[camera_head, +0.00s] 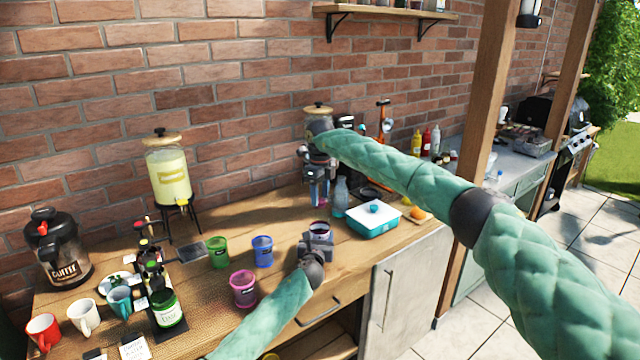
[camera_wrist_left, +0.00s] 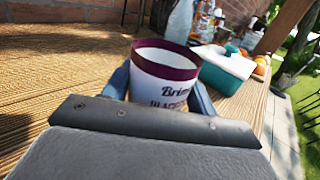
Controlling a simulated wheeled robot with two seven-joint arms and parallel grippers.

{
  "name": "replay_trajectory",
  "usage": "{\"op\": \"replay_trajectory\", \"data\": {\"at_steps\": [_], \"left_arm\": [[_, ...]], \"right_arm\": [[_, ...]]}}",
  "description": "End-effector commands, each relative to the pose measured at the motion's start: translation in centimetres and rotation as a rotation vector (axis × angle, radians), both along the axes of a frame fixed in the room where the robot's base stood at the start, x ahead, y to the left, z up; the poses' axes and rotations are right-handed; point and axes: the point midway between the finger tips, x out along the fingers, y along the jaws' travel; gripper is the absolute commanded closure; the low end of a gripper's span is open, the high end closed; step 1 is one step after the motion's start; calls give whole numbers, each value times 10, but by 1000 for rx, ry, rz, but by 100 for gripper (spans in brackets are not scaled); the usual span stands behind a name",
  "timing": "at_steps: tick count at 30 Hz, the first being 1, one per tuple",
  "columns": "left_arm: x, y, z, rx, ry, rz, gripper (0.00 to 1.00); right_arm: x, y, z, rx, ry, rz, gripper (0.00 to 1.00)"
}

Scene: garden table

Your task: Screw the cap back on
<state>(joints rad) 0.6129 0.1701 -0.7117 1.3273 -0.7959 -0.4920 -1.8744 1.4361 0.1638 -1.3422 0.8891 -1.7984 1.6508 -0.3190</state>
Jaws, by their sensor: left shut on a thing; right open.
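A white container with a dark maroon rim and a printed label (camera_wrist_left: 165,88) is upright between the fingers of my left gripper (camera_wrist_left: 158,92). In the head view this container (camera_head: 319,229) is near the front edge of the wooden table, with my left gripper (camera_head: 318,240) shut on it. Its top looks pale inside the rim; I cannot tell whether this is an opening or a cover. My right gripper (camera_head: 319,190) is open, pointing down behind the container, left of a grey-blue bottle (camera_head: 341,197). I cannot make out a separate cap.
A teal dish with a white lid (camera_head: 374,219) stands right of the bottle. Blue (camera_head: 262,251), green (camera_head: 218,252) and pink (camera_head: 243,289) cups stand to the left. A drink dispenser (camera_head: 168,177) is at the back left. Some bare wood lies between the cups and the left gripper.

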Motion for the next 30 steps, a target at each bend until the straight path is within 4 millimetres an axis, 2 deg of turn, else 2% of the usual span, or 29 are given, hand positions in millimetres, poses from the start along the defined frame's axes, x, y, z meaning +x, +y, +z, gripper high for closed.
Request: {"op": "replay_trajectory", "data": {"at_steps": [4,12,13,18,20,26,30], "left_arm": [[0,0,0,0,1,0,100],[0,0,0,0,1,0,100],[0,0,0,0,1,0,100],[0,0,0,0,1,0,100],[0,0,0,0,1,0,100],[0,0,-1,0,0,0,100],[0,0,-1,0,0,0,100]], "right_arm": [[0,0,-11,1,1,0,51],[0,0,-13,0,0,0,51],[0,0,-13,0,0,0,53],[0,0,-13,0,0,0,87],[0,0,-13,0,0,0,97],[0,0,-13,-1,-1,-22,97],[0,0,-13,-1,-1,-141,97]]}}
